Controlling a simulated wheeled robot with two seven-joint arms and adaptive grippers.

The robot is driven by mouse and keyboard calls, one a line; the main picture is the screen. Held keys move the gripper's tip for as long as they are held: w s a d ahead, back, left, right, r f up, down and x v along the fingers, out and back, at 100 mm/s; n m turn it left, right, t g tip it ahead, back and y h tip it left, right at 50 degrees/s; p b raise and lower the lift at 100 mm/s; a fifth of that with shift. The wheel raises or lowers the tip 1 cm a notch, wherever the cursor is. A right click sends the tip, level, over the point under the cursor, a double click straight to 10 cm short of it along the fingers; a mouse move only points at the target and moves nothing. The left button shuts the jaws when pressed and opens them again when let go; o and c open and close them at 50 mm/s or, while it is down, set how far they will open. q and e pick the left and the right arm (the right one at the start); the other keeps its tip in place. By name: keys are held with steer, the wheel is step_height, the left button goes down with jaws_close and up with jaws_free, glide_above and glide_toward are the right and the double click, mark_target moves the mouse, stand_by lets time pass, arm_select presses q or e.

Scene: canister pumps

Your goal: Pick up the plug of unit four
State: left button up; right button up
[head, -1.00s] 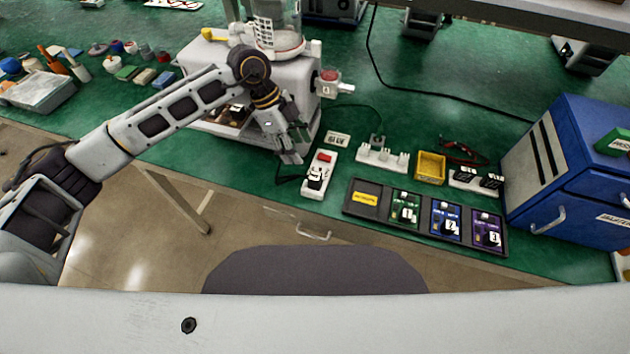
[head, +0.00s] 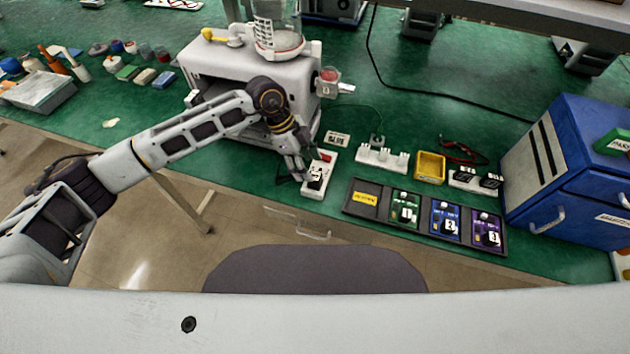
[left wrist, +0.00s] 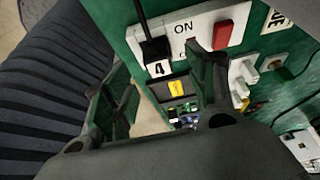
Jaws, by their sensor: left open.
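The plug of unit four is a black plug (head: 316,173) seated in a white power strip (head: 313,191) with a red switch, near the front edge of the bench. In the left wrist view the plug (left wrist: 156,48) has a black cable and a white label reading 4, next to the strip's ON marking. My left gripper (head: 301,174) is open and empty, close to the left side of the plug. In the left wrist view its two fingers (left wrist: 160,95) are spread apart, with the plug beyond them. I cannot tell whether a finger touches the strip. My right gripper is not in view.
A grey machine (head: 215,62) stands right behind my left gripper. A blue cabinet (head: 570,150) stands at the far right.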

mark_target(313, 175)
arm_select(q)
steer(key=shift+x, duration=2.6)
steer(key=shift+s, duration=0.15)
steer(key=c, duration=1.1)
steer(key=shift+r, duration=0.15)
step_height(313, 175, up, 18)
